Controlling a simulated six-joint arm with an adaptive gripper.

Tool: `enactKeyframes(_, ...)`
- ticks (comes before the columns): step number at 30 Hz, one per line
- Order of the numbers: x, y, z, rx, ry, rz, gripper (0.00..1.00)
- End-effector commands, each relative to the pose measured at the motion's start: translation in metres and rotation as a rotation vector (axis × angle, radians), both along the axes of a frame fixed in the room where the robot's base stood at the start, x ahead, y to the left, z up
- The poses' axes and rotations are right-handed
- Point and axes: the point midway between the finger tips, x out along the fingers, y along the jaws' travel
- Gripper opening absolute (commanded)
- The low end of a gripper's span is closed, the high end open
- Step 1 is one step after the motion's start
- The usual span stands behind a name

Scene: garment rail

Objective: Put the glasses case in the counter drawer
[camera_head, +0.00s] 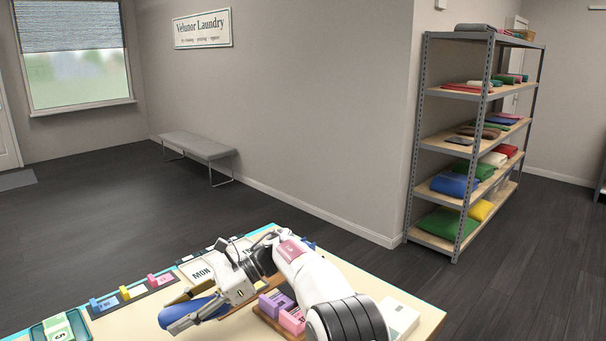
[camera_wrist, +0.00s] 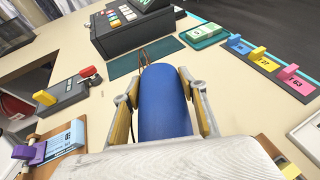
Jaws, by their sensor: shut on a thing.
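A long, rounded blue case (camera_wrist: 164,105), which I take to be the glasses case, lies lengthwise between the two fingers of my gripper (camera_wrist: 161,84) in the wrist view. The fingers are shut on its sides. In the head view my gripper (camera_head: 190,311) is low over the counter (camera_head: 145,322), and part of the blue case (camera_head: 203,306) shows between the fingers. I cannot tell whether the case touches the counter.
A grey device (camera_wrist: 68,94) with yellow and red knobs is on the left. Coloured number tags (camera_wrist: 262,54) line the right edge.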

Motion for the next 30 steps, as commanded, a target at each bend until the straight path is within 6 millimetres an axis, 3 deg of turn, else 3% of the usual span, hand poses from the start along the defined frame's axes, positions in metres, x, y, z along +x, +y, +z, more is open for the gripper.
enactKeyframes(9, 0.028, 0.014, 0.003, 0.001, 0.0, -0.164, 0.19)
enactKeyframes(14, 0.054, 0.007, 0.012, 0.001, -0.001, -0.306, 0.19)
enactKeyframes(23, 0.112, -0.043, 0.033, 0.001, -0.001, -0.614, 0.19)
enactKeyframes(30, 0.15, -0.108, 0.045, 0.0, 0.001, -0.861, 0.19)
